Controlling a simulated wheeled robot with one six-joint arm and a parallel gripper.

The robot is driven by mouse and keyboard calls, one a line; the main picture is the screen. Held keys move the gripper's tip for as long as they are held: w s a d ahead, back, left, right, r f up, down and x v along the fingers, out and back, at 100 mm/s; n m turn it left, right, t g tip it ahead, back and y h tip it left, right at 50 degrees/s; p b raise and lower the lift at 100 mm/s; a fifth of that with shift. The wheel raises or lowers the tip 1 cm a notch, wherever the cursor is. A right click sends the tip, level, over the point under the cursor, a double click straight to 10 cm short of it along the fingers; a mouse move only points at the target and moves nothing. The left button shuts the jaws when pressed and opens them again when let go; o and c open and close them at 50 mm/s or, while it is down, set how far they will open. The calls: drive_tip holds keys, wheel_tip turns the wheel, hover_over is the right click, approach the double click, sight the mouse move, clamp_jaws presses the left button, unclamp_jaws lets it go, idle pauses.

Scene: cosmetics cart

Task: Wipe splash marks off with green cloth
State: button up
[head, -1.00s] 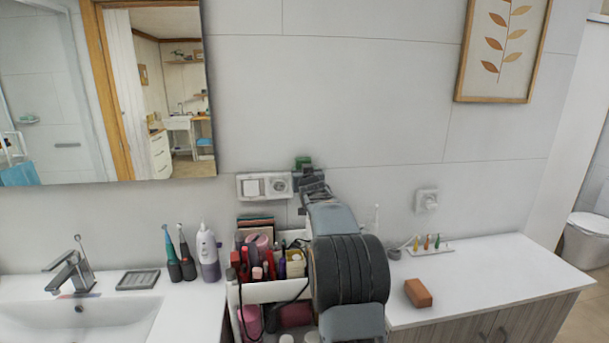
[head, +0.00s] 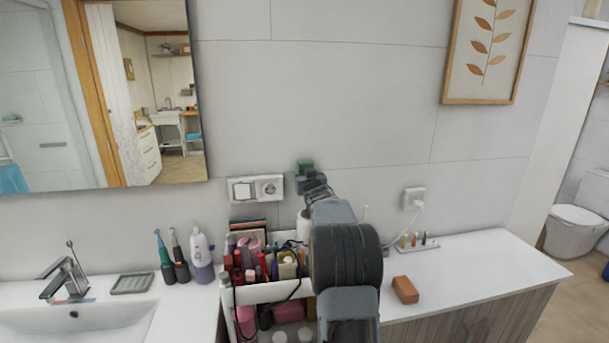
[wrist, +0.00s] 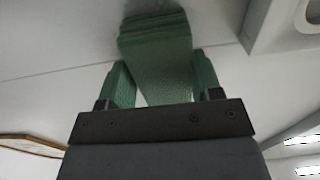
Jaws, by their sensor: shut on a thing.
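My gripper (head: 309,180) is raised in front of the tiled wall, just right of and slightly above the switch and socket plate. It is shut on the green cloth (head: 305,165). In the wrist view, the folded green cloth (wrist: 155,50) sticks out past the fingers of my gripper (wrist: 162,85). Its far end is at or very close to the wall; I cannot tell whether it touches. A faint grey shade on the wall lies around the cloth's end in the wrist view. I cannot make out clear splash marks; the cloth and arm hide part of the wall.
The switch and socket plate (head: 256,189) is close left of the cloth. Below stands a cosmetics cart (head: 272,293) full of bottles. A sink (head: 85,325) and toothbrushes (head: 173,258) are left. A counter (head: 480,265) with a brown block (head: 405,289) is right. The wall above is clear.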

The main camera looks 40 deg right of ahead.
drive_tip(key=s+d+p, duration=0.1)
drive_tip(key=d+p, duration=0.1)
drive_tip(key=d, duration=0.1)
drive_tip(key=s+d+p, duration=0.1)
drive_tip(key=d, duration=0.1)
drive_tip(key=shift+s+p, duration=0.3)
drive_tip(key=shift+p, duration=0.1)
idle(0.4)
drive_tip(key=b+v, duration=0.3)
drive_tip(key=v, duration=0.5)
idle(0.5)
idle(0.6)
